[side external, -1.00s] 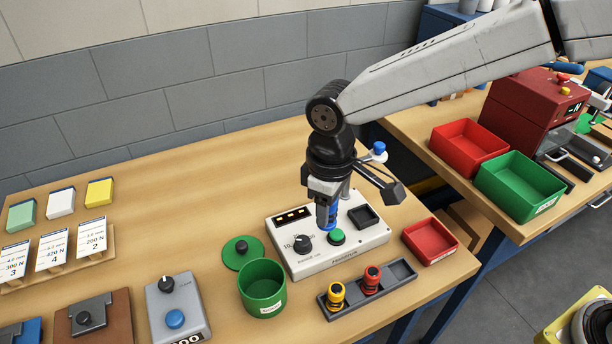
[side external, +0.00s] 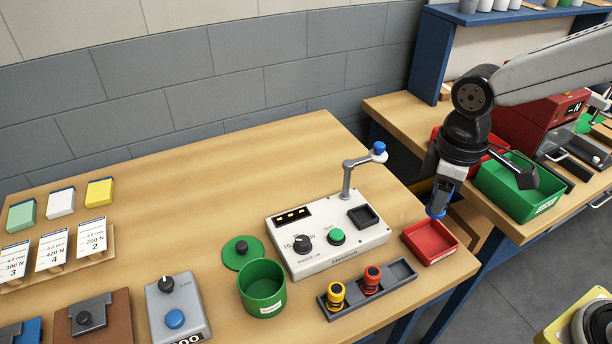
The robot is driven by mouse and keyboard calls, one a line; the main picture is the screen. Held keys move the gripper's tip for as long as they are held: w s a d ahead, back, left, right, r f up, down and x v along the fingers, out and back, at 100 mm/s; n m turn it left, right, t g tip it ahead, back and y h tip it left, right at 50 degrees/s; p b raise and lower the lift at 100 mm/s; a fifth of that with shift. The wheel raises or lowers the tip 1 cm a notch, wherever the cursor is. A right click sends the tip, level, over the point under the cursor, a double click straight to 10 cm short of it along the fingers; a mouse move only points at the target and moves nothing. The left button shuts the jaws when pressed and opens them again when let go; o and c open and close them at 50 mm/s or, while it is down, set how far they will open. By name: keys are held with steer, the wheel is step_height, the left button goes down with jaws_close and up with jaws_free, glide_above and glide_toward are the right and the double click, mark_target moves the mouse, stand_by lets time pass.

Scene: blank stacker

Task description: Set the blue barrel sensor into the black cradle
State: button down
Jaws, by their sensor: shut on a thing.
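My gripper (side external: 440,198) is shut on the blue barrel sensor (side external: 436,212) and holds it up near the table's right edge. In the picture it is just above the small red tray (side external: 418,252). Only the sensor's lower part shows below the fingers. A black square cradle (side external: 363,216) sits on the right part of the white tester (side external: 325,262), to the left of my gripper, and looks empty. A dark grey rack (side external: 403,270) in front of the tester holds a yellow barrel (side external: 336,296) and a red barrel (side external: 371,281).
A grey post with a blue knob (side external: 379,148) rises behind the cradle. A green cup (side external: 263,300) stands left of the tester, near a green disc (side external: 241,253). Larger red and green bins (side external: 545,202) are on the other table. The back middle of the table is clear.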

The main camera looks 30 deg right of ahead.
steer(key=shift+m, duration=0.5)
steer(key=w+a+f, duration=0.1)
steer(key=w+f, duration=0.2)
steer(key=w, duration=0.1)
steer(key=w+a+f, duration=0.1)
steer(key=w+f, duration=0.2)
steer(key=w, duration=0.1)
steer(key=w+a+f, duration=0.1)
steer(key=w+f, duration=0.2)
steer(key=w, duration=0.2)
steer(key=shift+a+f, duration=0.15)
stand_by(0.3)
steer(key=shift+w, duration=0.1)
steer(key=shift+w+f, duration=0.2)
steer(key=shift+f, duration=1.65)
